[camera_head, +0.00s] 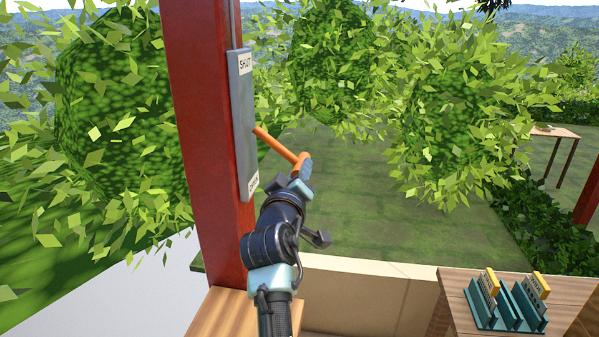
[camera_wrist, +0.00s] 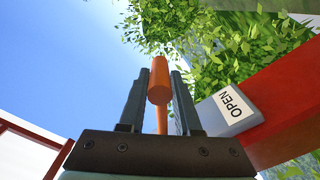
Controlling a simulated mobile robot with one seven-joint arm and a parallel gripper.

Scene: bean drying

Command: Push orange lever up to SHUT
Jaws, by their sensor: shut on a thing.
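The orange lever (camera_head: 276,144) sticks out from a grey plate (camera_head: 242,120) on a red post. It slants down to the right from the plate, at about the plate's middle height. The SHUT label (camera_head: 245,62) is at the plate's top and a second label (camera_head: 253,186) is at its bottom. In the wrist view that label reads OPEN (camera_wrist: 233,103). My gripper (camera_head: 302,168) is at the lever's outer end. The wrist view shows the lever's orange knob (camera_wrist: 159,82) between the two dark fingers of my gripper (camera_wrist: 159,95), which is shut on it.
The red post (camera_head: 205,150) rises just left of my arm. A low pale wall (camera_head: 365,293) runs behind my arm. A wooden table (camera_head: 455,300) at the lower right holds a teal rack (camera_head: 505,308) with yellow-topped cards. Leafy bushes stand behind the plate and lever.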

